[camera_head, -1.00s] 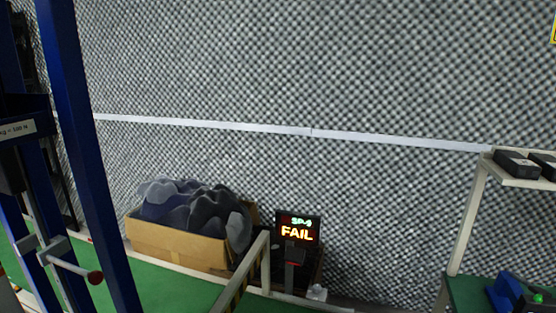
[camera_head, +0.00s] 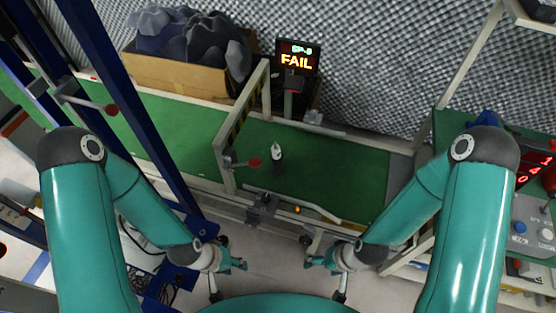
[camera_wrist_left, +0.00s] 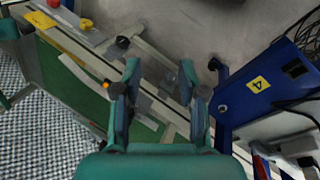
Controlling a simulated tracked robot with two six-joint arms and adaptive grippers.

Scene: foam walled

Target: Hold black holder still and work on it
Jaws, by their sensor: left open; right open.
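I cannot tell for sure which thing is the black holder. A dark fitting (camera_head: 262,206) sits at the front rail of the green bench in the head view. A small dark upright object with a white part (camera_head: 277,158) stands on the green top. My left gripper (camera_head: 240,264) is low at centre, in front of the bench, open and empty. In the left wrist view its two fingers (camera_wrist_left: 160,72) are spread apart over the bench edge. My right gripper (camera_head: 312,261) is open and empty to its right, also short of the bench.
The green bench top (camera_head: 345,172) is mostly clear. Blue posts (camera_head: 140,110) rise at left. A cardboard box (camera_head: 180,82) and a FAIL display (camera_head: 297,60) are behind. A control panel (camera_head: 530,220) stands right.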

